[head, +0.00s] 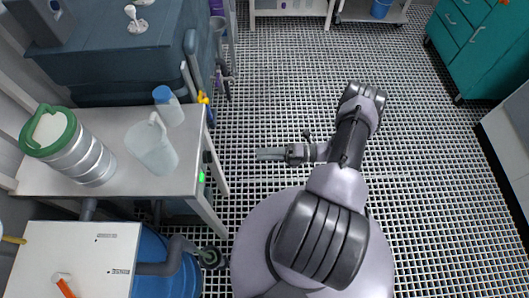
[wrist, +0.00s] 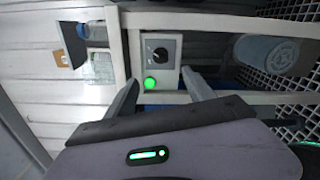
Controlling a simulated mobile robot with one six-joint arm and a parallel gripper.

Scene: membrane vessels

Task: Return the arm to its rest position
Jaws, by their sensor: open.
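My arm is folded over my base in the head view, bent at the elbow. My gripper (head: 268,154) points left over the grated floor, toward the steel table but apart from it. In the wrist view my gripper (wrist: 162,92) shows two fingers spread apart with nothing between them. Beyond the fingers is a grey box with a dial (wrist: 160,50) and a lit green button (wrist: 150,83) on the table's frame.
The steel table (head: 105,190) at the left holds a steel vessel with a green rim (head: 85,155), a clear jug (head: 150,148) and a blue-capped bottle (head: 168,105). A teal cabinet (head: 470,45) stands at the upper right. The floor grating (head: 290,80) ahead is clear.

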